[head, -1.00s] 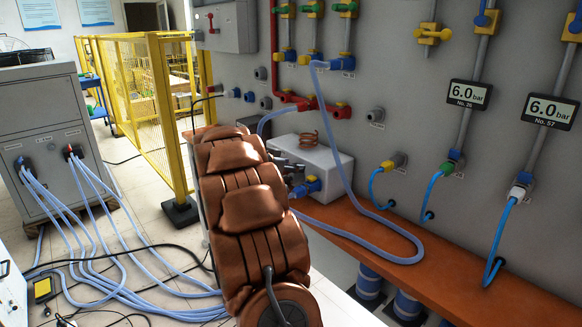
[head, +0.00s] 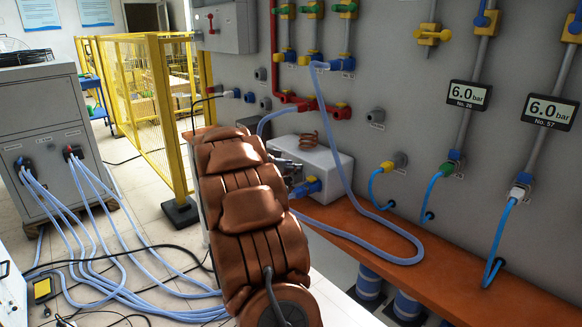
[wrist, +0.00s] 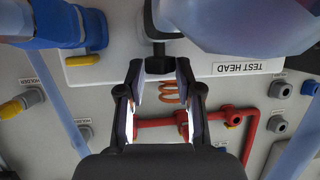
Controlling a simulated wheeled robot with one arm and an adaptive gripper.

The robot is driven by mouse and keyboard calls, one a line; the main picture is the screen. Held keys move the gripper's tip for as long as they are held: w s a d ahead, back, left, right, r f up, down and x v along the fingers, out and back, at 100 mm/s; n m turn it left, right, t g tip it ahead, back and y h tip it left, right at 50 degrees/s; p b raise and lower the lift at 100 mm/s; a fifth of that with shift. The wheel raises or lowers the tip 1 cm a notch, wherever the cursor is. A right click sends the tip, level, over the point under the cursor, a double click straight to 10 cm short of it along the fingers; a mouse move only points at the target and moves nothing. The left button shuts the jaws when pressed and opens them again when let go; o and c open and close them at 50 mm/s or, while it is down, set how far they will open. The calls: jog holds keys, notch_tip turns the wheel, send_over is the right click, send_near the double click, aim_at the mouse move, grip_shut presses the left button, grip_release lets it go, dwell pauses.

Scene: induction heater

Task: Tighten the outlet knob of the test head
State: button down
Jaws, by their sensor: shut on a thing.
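The test head is a white box (head: 325,160) on the orange-brown shelf, with a copper coil (head: 309,139) on top. Its labelled face also shows in the wrist view (wrist: 205,70). My gripper (wrist: 159,66) has its fingertips closed around a small black knob (wrist: 158,62) at the edge of this face, below a grey fitting. A pale blue hose (wrist: 245,22) passes close to the right of the knob. A blue fitting (wrist: 55,22) sits to the left. In the head view my gripper (head: 290,168) is small and partly hidden by my brown arm; the knob cannot be made out there.
A pale blue hose (head: 347,165) loops down from the wall onto the shelf (head: 440,262). Red pipes (head: 318,95) and wall fittings are behind the test head. A grey cabinet (head: 45,110) with several hoses stands left. A yellow fence (head: 160,120) is behind my arm.

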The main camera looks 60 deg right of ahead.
jog(key=p, duration=0.2)
jog(key=shift+w+r+m+g+p, duration=0.15)
jog(key=shift+r+m+g+p, duration=0.15)
jog(key=shift+g+p, duration=0.1)
jog(key=shift+p, duration=0.55)
jog(key=m+g+p, duration=0.1)
jog(key=p, duration=0.1)
jog(key=shift+w+r+p, duration=0.1)
jog(key=shift+p, duration=0.3)
jog(key=m+g+y+p, duration=0.1)
jog(key=p, duration=0.3)
jog(key=shift+w+m+g+p, duration=0.1)
jog(key=shift+m+g+p, duration=0.2)
jog(key=shift+g+p, duration=0.1)
jog(key=m+g+p, duration=0.1)
jog(key=p, duration=0.2)
jog(key=shift+d+y, duration=0.1)
jog(key=shift+y, duration=0.2)
jog(key=shift+w+d+f+m+g+y+p, duration=0.15)
jog(key=shift+m+g+y+p, duration=0.3)
jog(key=shift+p, duration=0.5)
jog(key=shift+a+f+m+g+y+p, duration=0.1)
jog(key=shift+f+m+g+y+p, duration=0.15)
jog(key=shift+m+g+p, duration=0.55)
jog(key=c, duration=0.8)
grip_release()
jog(key=shift+o, duration=0.2)
jog(key=v, duration=1.2)
